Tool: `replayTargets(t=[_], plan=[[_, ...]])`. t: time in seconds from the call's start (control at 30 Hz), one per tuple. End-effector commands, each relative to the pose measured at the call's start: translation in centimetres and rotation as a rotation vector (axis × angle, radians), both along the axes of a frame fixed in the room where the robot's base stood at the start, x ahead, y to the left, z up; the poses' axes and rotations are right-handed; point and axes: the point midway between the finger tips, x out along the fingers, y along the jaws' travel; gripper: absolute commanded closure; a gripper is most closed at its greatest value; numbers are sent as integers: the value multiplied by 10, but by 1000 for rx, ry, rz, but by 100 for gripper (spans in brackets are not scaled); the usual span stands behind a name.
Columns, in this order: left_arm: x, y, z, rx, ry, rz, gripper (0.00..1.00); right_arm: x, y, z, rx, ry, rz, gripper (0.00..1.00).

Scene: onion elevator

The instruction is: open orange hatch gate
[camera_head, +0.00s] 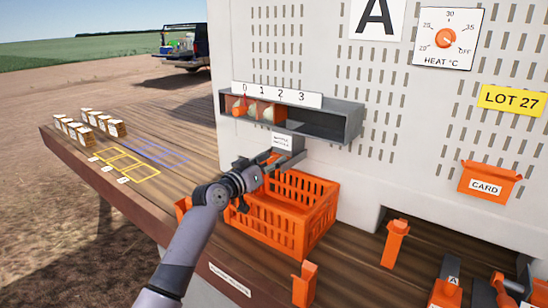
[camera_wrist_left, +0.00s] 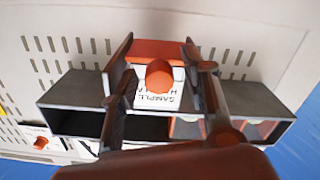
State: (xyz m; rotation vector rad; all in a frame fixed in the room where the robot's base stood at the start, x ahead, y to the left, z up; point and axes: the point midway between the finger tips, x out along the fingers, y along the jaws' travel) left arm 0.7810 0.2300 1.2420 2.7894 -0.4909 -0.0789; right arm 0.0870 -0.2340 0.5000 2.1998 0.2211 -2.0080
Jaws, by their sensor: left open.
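The orange hatch gate (camera_wrist_left: 158,51), with a round orange knob (camera_wrist_left: 159,76), shows in the left wrist view above a white label reading "SAMPLE", its second line partly hidden. In the head view the label (camera_head: 283,142) is on the wall under the numbered shelf. My left gripper (camera_head: 270,161) is in front of this spot, over the orange crate, and hides most of the gate there. In the left wrist view the gripper's fingers (camera_wrist_left: 163,88) are apart, one on each side of the knob. I cannot tell whether they touch anything. My right gripper is not in view.
An orange crate (camera_head: 318,228) stands on the wooden deck just below the left gripper. The grey numbered shelf (camera_head: 345,122) juts from the wall above it. Orange posts (camera_head: 396,243) stand to the right. Small boxes (camera_head: 117,129) sit at the far left; the deck between is mostly clear.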

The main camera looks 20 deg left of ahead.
Motion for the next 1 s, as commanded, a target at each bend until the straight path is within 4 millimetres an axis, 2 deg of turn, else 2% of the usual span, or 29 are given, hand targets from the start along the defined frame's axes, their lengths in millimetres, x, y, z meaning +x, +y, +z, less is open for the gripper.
replayTargets(t=[0.2, 0.5, 1.0], plan=[[13, -5, 0, -1, 0, 0, 58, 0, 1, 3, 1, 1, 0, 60], [14, -5, 0, 0, 0, 0, 58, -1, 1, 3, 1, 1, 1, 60], [14, -5, 0, -1, 1, 1, 91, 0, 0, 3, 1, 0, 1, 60]])
